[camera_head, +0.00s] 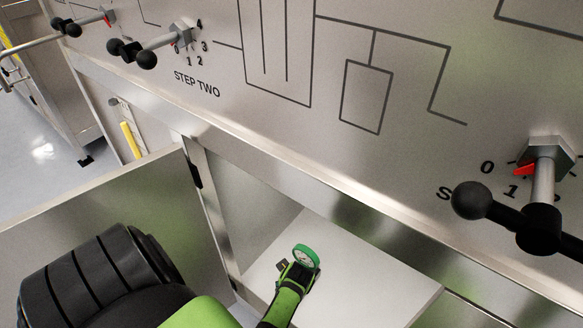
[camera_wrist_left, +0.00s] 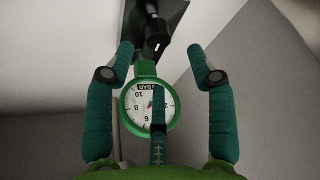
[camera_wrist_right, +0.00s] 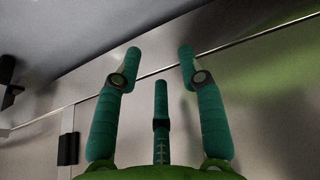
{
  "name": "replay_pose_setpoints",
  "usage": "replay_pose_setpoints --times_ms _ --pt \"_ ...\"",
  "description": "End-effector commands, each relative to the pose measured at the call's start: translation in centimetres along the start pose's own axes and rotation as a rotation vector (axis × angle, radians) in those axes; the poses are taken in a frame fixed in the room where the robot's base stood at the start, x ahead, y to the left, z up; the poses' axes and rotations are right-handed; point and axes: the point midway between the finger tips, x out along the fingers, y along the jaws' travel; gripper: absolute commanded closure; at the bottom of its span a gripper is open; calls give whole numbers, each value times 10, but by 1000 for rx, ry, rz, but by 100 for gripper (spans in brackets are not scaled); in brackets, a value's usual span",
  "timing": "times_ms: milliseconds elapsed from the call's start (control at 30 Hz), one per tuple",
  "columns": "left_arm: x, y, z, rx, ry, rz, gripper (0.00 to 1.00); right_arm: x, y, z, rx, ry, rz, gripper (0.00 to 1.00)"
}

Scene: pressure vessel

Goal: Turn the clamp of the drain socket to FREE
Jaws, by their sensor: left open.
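A round gauge (camera_head: 305,257) with a green rim and white dial shows inside the open cabinet in the head view. In the left wrist view the gauge (camera_wrist_left: 140,108) sits between my left gripper's fingers, partly covered by the middle finger. Beyond it a black fitting (camera_wrist_left: 154,35) with a small white mark stands in front of a dark plate. I cannot tell how its clamp is turned. My left gripper (camera_wrist_left: 161,53) is open, its fingers on both sides of the gauge, with no clear contact. My right gripper (camera_wrist_right: 160,54) is open and empty before a metal panel.
The cabinet's open door (camera_head: 95,215) stands at the left, and its white shelf (camera_head: 375,285) lies below the panel. Valve handles stick out of the panel: one (camera_head: 535,220) at the right, another (camera_head: 150,50) near "STEP TWO". Grey floor (camera_head: 45,110) shows far left.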

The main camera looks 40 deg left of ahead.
Motion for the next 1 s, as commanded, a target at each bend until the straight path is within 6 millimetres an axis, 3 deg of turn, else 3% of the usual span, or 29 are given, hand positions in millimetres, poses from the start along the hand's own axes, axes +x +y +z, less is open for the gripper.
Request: replay_pose_setpoints --times_ms 267,600,1000 --pt "24 1 2 3 1 3 44 -5 -7 6 17 -90 -8 60" --pt "47 1 2 6 0 3 44 -30 -11 2 34 -177 -17 60" --pt "63 1 1 6 0 4 44 -70 -6 -39 39 -139 -10 60"
